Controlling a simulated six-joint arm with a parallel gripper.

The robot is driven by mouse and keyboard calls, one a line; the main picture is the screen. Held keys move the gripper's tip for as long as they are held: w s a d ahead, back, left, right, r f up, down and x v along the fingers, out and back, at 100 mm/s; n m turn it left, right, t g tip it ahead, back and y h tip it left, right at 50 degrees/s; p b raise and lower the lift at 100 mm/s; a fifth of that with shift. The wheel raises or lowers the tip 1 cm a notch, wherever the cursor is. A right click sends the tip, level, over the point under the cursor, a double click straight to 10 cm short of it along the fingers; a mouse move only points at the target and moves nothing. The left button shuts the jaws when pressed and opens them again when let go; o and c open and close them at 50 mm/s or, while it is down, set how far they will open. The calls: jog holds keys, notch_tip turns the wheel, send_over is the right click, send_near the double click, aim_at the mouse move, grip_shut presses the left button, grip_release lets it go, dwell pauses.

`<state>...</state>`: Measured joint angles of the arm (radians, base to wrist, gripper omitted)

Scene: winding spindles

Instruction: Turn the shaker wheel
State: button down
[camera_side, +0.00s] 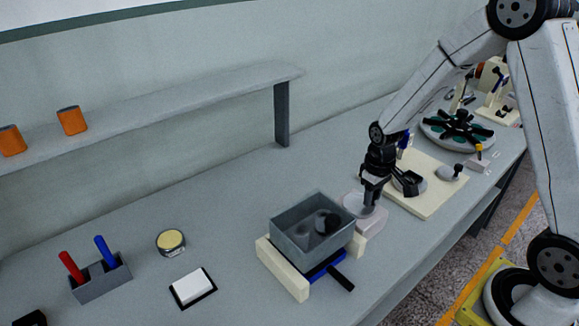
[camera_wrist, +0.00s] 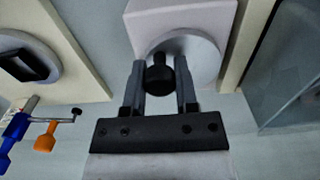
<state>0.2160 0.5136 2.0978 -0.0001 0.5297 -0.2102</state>
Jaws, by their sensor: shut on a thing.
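The shaker wheel is a grey disc (camera_wrist: 207,55) on a pale block (camera_wrist: 188,14), with a black knob (camera_wrist: 158,78) standing on it. In the wrist view, the two fingers of my gripper (camera_wrist: 160,82) are on either side of the knob and shut on it. In the side view, my gripper (camera_side: 371,196) points down at the pale block (camera_side: 366,222), and the fingers and wrist hide most of the wheel and knob. Beside the block is a grey open box (camera_side: 290,243) with dark round things in it, set between cream rails (camera_side: 283,271).
A cream board (camera_side: 433,199) with a dark grey fixture lies just right of my gripper. A round rack (camera_side: 433,134) with dark parts stands further back. A pen holder (camera_side: 102,284), a yellow-topped tin (camera_side: 171,240) and a white pad (camera_side: 192,286) are at the left. The table behind the box is clear.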

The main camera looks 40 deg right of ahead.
aim_at(357, 211)
jog(key=m, duration=0.3)
jog(key=a+m, duration=0.1)
jog(key=m, duration=0.1)
jog(key=shift+s+a+m, duration=0.1)
jog(key=shift+s+m, duration=0.2)
jog(key=shift+s, duration=0.1)
jog(key=m, duration=0.2)
jog(key=a+m, duration=0.1)
jog(key=m, duration=0.2)
jog(key=shift+a+m, duration=0.2)
jog(key=shift+m, duration=0.1)
jog(key=m, duration=0.2)
jog(key=a+m, duration=0.1)
jog(key=m, duration=0.2)
jog(key=shift+w+a, duration=0.1)
jog(key=shift+w, duration=0.1)
jog(key=shift+w+a+m, duration=0.2)
jog(key=shift+m, duration=0.95)
jog(key=shift+w+a+m, duration=0.2)
jog(key=shift+m, duration=0.95)
jog(key=shift+c, duration=1.9)
grip_release()
jog(key=shift+r, duration=0.15)
